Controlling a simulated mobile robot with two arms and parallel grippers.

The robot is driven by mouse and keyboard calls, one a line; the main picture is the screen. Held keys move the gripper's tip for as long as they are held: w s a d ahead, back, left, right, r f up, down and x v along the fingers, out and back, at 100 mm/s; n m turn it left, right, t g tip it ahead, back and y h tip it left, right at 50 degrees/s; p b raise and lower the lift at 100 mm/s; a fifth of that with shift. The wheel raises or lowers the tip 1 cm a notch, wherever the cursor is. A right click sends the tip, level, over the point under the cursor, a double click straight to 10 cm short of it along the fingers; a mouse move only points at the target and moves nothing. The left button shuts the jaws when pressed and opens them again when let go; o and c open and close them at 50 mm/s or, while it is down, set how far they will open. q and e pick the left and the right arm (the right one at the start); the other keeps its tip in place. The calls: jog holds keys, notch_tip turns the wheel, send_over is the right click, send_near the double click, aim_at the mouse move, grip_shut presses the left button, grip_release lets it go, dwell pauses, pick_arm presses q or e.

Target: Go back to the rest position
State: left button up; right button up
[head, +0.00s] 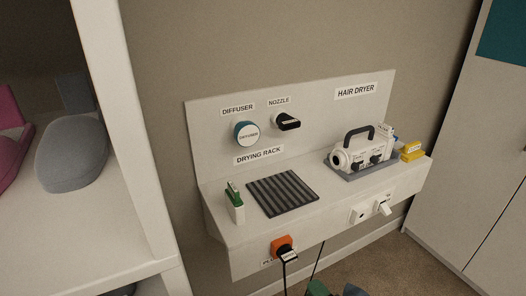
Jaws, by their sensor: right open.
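The rest of the right gripper is cut off by the frame. My left gripper is not in view.
A white hair dryer unit (362,152) sits on a grey tray on the station, beside a striped drying rack (282,193). An orange plug (281,245) with a black cable is on the front. Shelving (133,150) stands left, a cabinet (470,170) right.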

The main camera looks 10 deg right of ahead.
jog(key=s+d+f+n+g+h, duration=0.1)
jog(key=s+d+f+n+g, duration=0.2)
jog(key=f, duration=0.6)
jog(key=s+d+f+n+g+h, duration=0.1)
jog(key=s+f+n+g+h, duration=0.3)
jog(key=f, duration=0.6)
jog(key=s+d+f+n+g+y, duration=0.1)
jog(key=s+d+f+n, duration=0.1)
jog(key=s+f, duration=0.5)
jog(key=s+f+n+g+h, duration=0.1)
jog(key=s+f+n+g, duration=0.2)
jog(key=s+f, duration=0.4)
jog(key=s+f+n+g+h, duration=0.1)
jog(key=s+f+n+g, duration=0.3)
jog(key=s+f, duration=0.4)
jog(key=s+g, duration=0.1)
jog(key=s, duration=0.6)
jog(key=shift+s+f+n, duration=0.15)
jog(key=shift+s+n, duration=0.1)
jog(key=shift+n, duration=0.05)
